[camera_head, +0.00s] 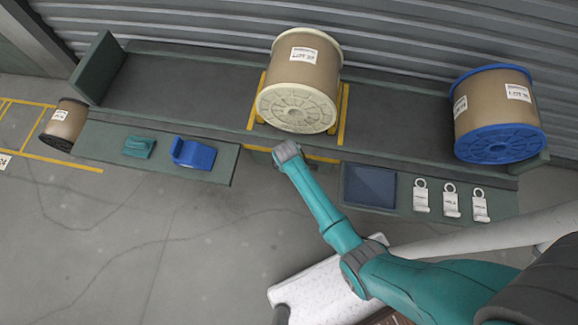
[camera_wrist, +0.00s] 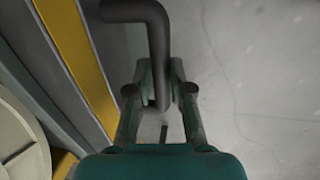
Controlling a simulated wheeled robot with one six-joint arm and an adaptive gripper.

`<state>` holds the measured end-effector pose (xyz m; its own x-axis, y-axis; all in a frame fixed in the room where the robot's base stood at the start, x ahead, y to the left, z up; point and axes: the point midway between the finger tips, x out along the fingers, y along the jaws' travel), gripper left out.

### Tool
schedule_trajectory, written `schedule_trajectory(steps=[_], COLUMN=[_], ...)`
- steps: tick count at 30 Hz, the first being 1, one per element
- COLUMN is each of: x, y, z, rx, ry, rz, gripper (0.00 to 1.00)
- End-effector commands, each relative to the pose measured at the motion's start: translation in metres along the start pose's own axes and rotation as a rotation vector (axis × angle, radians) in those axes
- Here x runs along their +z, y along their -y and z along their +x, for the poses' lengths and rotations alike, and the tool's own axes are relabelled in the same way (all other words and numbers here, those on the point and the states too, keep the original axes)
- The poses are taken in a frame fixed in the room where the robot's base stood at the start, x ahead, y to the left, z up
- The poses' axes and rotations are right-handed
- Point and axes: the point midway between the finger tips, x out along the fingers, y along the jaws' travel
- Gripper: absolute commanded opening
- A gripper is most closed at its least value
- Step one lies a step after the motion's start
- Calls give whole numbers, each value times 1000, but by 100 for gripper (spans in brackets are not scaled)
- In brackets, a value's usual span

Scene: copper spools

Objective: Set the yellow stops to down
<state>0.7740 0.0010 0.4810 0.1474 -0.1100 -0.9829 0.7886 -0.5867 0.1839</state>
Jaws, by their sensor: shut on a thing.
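In the wrist view my gripper (camera_wrist: 159,92) is shut on a dark grey bent lever (camera_wrist: 157,45), whose far end bends to the left. In the head view my wrist hides the fingers and the lever, at the front edge of the shelf below the cream spool (camera_head: 297,85). Yellow bars stand at the left (camera_head: 257,100) and right (camera_head: 343,108) of this spool. I cannot tell from these frames whether the stops are up or down. A yellow strip (camera_wrist: 75,45) runs along the edge left of my gripper in the wrist view.
A blue spool (camera_head: 498,115) stands at the right of the shelf (camera_head: 160,85). A small brown spool (camera_head: 66,123) is on the floor at left. A teal block (camera_head: 139,147), a blue block (camera_head: 193,153), a dark blue tray (camera_head: 369,187) and white tags (camera_head: 451,200) lie on the front ledges.

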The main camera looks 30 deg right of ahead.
Motion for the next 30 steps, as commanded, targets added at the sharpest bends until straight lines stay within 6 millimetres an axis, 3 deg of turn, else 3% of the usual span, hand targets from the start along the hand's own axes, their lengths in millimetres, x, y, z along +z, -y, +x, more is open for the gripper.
schedule_trajectory(steps=[5,15,28,29,30], x=[0,-1,0,0,0], y=[2,10,12,12,13], z=[11,58,66,66,66], rx=[-1,0,0,0,0], ry=[1,0,-1,-1,-1], rz=[0,0,0,0,0], gripper=[0,0,0,27,37])
